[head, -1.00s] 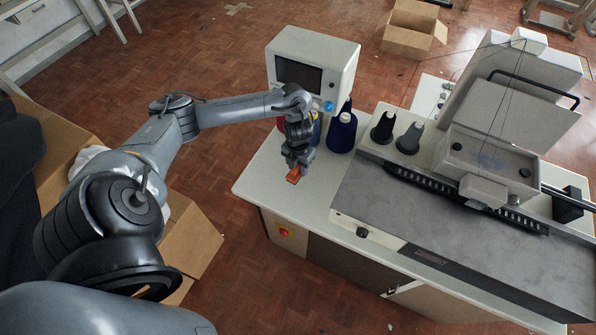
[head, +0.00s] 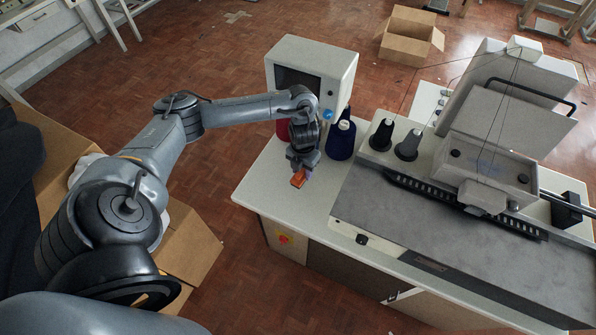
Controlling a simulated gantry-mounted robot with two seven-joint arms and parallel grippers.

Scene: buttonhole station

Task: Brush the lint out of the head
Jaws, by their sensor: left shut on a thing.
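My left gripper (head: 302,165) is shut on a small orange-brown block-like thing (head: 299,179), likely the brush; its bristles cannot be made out. It holds this over the left end of the white table, in front of the thread cones and well left of the machine head. The head (head: 490,150) is a pale housing at the right with its large lid (head: 520,103) raised. A bluish patch that looks like lint (head: 491,163) shows in the open top of the housing. My right gripper is not in view.
A control box with a screen (head: 340,72) stands behind my left gripper. A blue thread cone (head: 341,142) and two dark cones (head: 408,143) stand between gripper and head. Thin threads rise above the head. The grey machine bed (head: 440,245) is clear.

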